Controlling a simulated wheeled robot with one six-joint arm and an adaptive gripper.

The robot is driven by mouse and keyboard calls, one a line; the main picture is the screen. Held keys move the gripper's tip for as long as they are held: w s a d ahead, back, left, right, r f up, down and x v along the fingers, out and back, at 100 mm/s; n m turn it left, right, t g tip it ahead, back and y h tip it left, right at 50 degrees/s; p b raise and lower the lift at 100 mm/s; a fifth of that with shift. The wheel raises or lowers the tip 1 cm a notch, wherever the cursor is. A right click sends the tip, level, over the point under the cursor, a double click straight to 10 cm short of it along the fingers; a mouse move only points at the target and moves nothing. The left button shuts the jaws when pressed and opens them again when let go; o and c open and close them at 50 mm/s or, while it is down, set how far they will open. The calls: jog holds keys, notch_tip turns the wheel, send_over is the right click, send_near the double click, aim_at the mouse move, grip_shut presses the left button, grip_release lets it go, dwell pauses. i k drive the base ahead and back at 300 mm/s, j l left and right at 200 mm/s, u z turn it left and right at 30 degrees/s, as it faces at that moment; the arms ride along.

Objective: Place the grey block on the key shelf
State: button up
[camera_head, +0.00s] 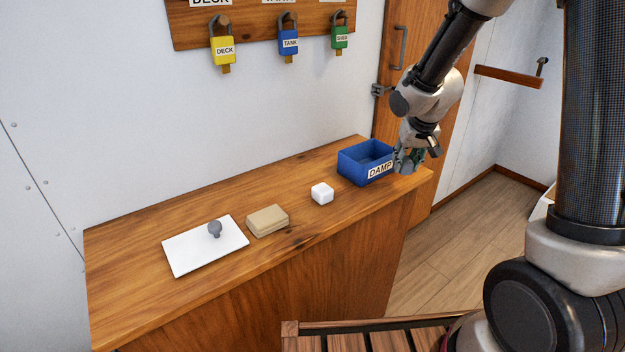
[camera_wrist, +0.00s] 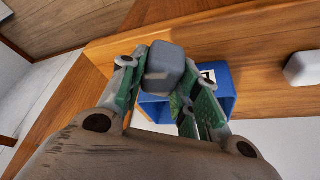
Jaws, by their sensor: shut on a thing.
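My gripper (camera_head: 408,160) is at the right end of the counter, just right of the blue bin. In the wrist view its green-padded fingers (camera_wrist: 158,92) are shut on the grey block (camera_wrist: 166,68), a small rounded cube. The block cannot be made out clearly in the head view. A narrow brown wooden shelf (camera_head: 508,77) is fixed on the far right wall, with a small dark peg-like thing at its right end. No label shows on it, so I cannot tell for certain that it is the key shelf. My gripper is apart from it.
The wooden counter (camera_head: 130,245) holds a blue bin (camera_head: 352,170) labelled DAMP, a white block (camera_head: 322,194), tan stacked pads (camera_head: 267,221) and a white board (camera_head: 190,255) with a grey knob (camera_head: 214,229). Padlocks hang from a wall board (camera_head: 255,31). A wooden door (camera_head: 388,60) stands behind.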

aim_at(135, 284)
jog(key=k+j, duration=0.15)
jog(key=j, duration=0.3)
jog(key=k+j+u, duration=0.15)
jog(key=j, duration=0.25)
jog(key=k+j, duration=0.1)
jog(key=j, duration=0.35)
jog(key=k+j+u, duration=0.15)
jog(key=j, duration=0.3)
jog(key=k+j, duration=0.1)
jog(key=j, duration=0.3)
jog(key=u, duration=0.05)
